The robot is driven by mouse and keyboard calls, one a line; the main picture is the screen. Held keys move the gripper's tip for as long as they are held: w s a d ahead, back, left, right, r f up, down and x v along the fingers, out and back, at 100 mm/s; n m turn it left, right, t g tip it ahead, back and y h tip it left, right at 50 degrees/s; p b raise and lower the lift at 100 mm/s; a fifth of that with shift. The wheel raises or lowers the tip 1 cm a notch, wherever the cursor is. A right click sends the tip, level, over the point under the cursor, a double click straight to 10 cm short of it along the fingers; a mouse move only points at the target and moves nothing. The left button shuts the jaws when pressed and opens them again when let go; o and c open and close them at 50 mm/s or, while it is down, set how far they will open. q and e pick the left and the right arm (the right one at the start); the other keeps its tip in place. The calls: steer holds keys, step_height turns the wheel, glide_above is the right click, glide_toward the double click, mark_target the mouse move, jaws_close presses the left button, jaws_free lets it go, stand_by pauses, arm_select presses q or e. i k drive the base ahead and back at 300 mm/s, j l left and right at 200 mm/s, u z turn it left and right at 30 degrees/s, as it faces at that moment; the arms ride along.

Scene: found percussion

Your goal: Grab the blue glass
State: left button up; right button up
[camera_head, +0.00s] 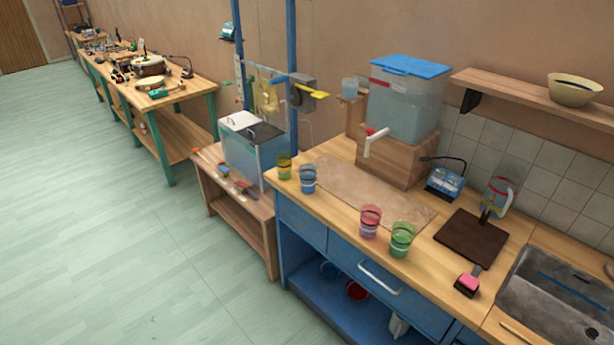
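The blue glass (308,179) stands upright near the left end of the wooden counter (330,212). A yellow-green glass (284,166) stands close beside it on the left. A pink glass (370,221) and a green glass (402,239) stand further right near the counter's front edge. Neither of my grippers shows in the head view.
A clear water container with a blue lid (408,66) and a tap (375,142) stands on a wooden block. A beige mat (370,190) lies behind the glasses. A brown board (470,240) and a sink (560,300) are at right. The floor (120,230) at left is clear.

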mark_target(308, 171)
steer(key=i+j+z, duration=0.1)
steer(key=j, duration=0.25)
steer(key=i+j+z, duration=0.1)
steer(key=i+j, duration=0.4)
steer(key=j, duration=0.25)
steer(key=i+j+z, duration=0.15)
steer(key=j, duration=0.25)
steer(key=i+j+z, duration=0.1)
steer(key=i+j, duration=0.15)
steer(key=j, duration=0.15)
steer(key=i+j+z, duration=0.1)
steer(key=j, duration=0.3)
steer(key=i+j+z, duration=0.1)
steer(key=j, duration=0.3)
steer(key=i+j, duration=0.2)
steer(key=j, duration=0.25)
steer(key=z, duration=0.05)
